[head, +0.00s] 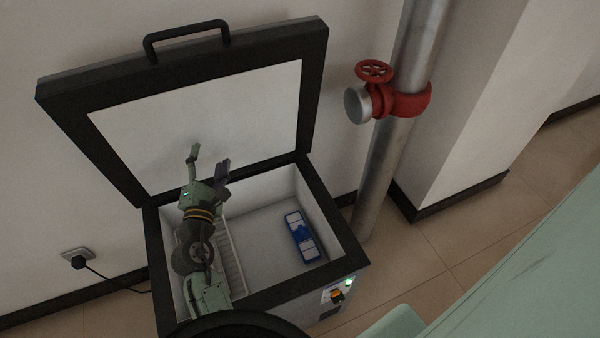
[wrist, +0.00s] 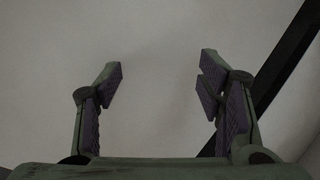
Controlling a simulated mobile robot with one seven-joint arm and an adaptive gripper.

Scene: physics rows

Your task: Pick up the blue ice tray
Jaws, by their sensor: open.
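The blue ice tray (head: 301,238) lies on the floor of the open chest freezer (head: 335,215), toward its right side, with pale patches on its top. My gripper (head: 209,158) is above the left part of the freezer, up and left of the tray and apart from it. Its fingers are spread and empty, pointing at the raised lid. In the wrist view my gripper (wrist: 162,75) shows two separated fingers with purple pads and nothing between them. The tray is not in the wrist view.
The freezer lid (head: 250,105) stands open behind my gripper. A white wire basket (head: 231,255) is partly hidden under my arm. A metal pipe (head: 410,60) with a red valve wheel (head: 374,70) stands right of the freezer. The freezer floor around the tray looks clear.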

